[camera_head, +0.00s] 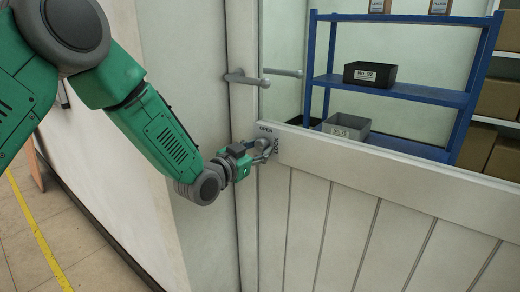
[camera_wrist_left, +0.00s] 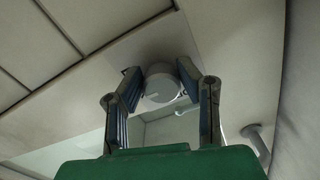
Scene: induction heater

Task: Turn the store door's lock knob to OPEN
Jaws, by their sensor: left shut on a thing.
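The store door (camera_head: 340,200) is a white panelled half door with a window opening above it. Its lock knob is a round grey knob (camera_wrist_left: 160,84) at the door's upper left corner; in the head view my gripper mostly hides it. A plate beside it reads OPEN (camera_head: 265,127) above and LOCK to the lower right. My left gripper (camera_head: 262,150) is at the knob, and in the left wrist view its two fingers (camera_wrist_left: 160,92) are shut on the knob from both sides. The knob's pointing direction is not clear. My right gripper is not in view.
A lever handle (camera_head: 246,79) sticks out on the door frame above the knob. Behind the door, a blue shelf (camera_head: 400,91) holds a black bin (camera_head: 370,75) and a grey bin (camera_head: 347,126). Cardboard boxes (camera_head: 498,100) stand at the right. Floor with a yellow line (camera_head: 35,228) lies at left.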

